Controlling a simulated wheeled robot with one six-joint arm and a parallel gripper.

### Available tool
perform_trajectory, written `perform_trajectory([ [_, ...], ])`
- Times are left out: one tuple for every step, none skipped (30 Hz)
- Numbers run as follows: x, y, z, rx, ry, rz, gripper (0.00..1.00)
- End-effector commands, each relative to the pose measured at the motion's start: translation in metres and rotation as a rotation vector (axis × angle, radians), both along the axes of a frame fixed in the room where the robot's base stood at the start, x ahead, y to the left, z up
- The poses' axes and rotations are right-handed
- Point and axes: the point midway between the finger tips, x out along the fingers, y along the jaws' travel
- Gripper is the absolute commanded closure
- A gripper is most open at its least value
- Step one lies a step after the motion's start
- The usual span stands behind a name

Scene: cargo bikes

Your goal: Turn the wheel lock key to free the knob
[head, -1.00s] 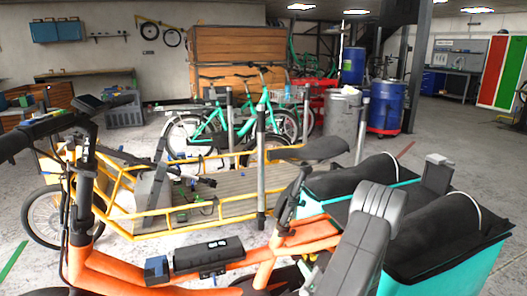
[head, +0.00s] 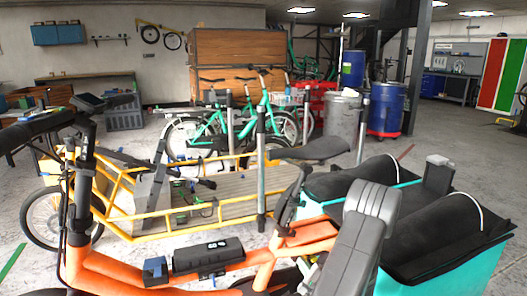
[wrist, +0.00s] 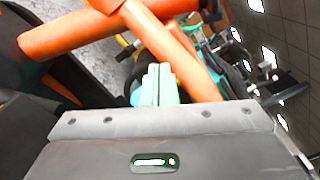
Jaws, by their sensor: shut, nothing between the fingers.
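An orange cargo bike frame (head: 120,268) fills the front of the head view, with a black box (head: 208,255) and a small blue block (head: 155,269) on it. I cannot make out a wheel lock, its key or its knob in either view. My gripper (wrist: 161,72) shows in the wrist view, with its fingers together and empty. Orange tubes (wrist: 175,45) cross the view beyond and beside the fingertips; whether they touch cannot be told. In the head view I cannot see the gripper; my grey arm (head: 362,225) stands at the front.
A teal cargo box (head: 470,262) with black covers stands at the right. A yellow cargo bike (head: 140,225) with a flat deck stands behind the orange frame. A teal bike (head: 262,110), a grey bin (head: 342,118) and a blue barrel (head: 385,108) are farther back. Open floor lies at the right.

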Motion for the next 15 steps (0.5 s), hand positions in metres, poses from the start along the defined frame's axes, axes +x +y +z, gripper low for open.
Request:
perform_trajectory([
  [0.0003, -0.0008, -0.0004, -0.001, 0.0, 0.0, 1.0],
  [0.0004, -0.0012, -0.0005, -0.001, 0.0, 0.0, 1.0],
  [0.0006, -0.0016, -0.0005, -0.001, 0.0, 0.0, 1.0],
  [0.0007, -0.0019, -0.0006, -0.001, 0.0, 0.0, 1.0],
  [0.0008, -0.0022, -0.0007, -0.001, 0.0, 0.0, 1.0],
  [0.001, -0.0027, -0.0007, 0.0, 0.0, 0.0, 1.0],
  [0.0011, -0.003, -0.0007, 0.0, 0.0, 0.0, 1.0],
  [0.0011, -0.0034, -0.0008, 0.0, 0.0, 0.0, 1.0],
  [0.0013, -0.0038, -0.0008, 0.0, 0.0, 0.0, 1.0],
  [0.0014, -0.0041, -0.0009, 0.0, 0.0, -0.001, 1.0],
  [0.0015, -0.0045, -0.0009, 0.0, 0.0, -0.001, 1.0],
  [0.0017, -0.0049, -0.001, 0.0, 0.0, -0.001, 1.0],
  [0.0018, -0.0052, -0.001, 0.0, 0.0, -0.001, 1.0],
  [0.0019, -0.0056, -0.0011, 0.001, 0.001, -0.001, 1.0],
  [0.0022, -0.006, -0.0011, 0.001, 0.001, -0.001, 1.0],
])
